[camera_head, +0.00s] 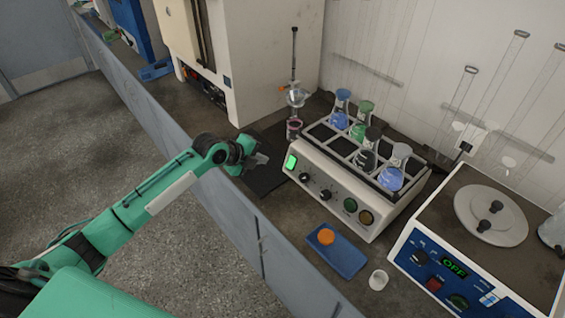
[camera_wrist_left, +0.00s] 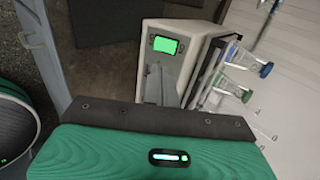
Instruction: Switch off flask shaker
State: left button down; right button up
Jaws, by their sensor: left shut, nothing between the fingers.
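The flask shaker (camera_head: 335,190) is a beige box with a rack of several flasks holding blue, green and dark liquid. Its front has a lit green rectangle (camera_head: 291,162) at the left end, then a row of dark and coloured round knobs (camera_head: 326,194). My left gripper (camera_head: 263,158) is shut and empty, just left of the lit rectangle and apart from it in the head view. In the left wrist view the shaker's front (camera_wrist_left: 178,65) and lit green rectangle (camera_wrist_left: 165,45) show beyond the gripper's grey fingers (camera_wrist_left: 156,85). My right gripper is not in view.
A blue tray (camera_head: 340,258) with an orange item and a small white cup (camera_head: 378,280) stand in front of the shaker. A second device (camera_head: 470,235) with a display reading OFF is at right. Glassware on a stand (camera_head: 295,98) is behind the shaker's left end.

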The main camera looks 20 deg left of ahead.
pick_arm(q)
jog(key=p, duration=0.3)
send_near(288, 164)
jog(key=x, duration=0.5)
jog(key=shift+r, duration=0.1)
jog(key=shift+x, duration=0.95)
jog(key=shift+f, duration=0.25)
jog(key=f+t+b, duration=0.1)
jog(key=b, duration=0.3)
jog(key=shift+h+b, duration=0.3)
jog(key=shift+b, duration=0.1)
jog(key=shift+r+p, duration=0.4)
jog(key=shift+p, duration=0.1)
jog(key=shift+r, duration=0.1)
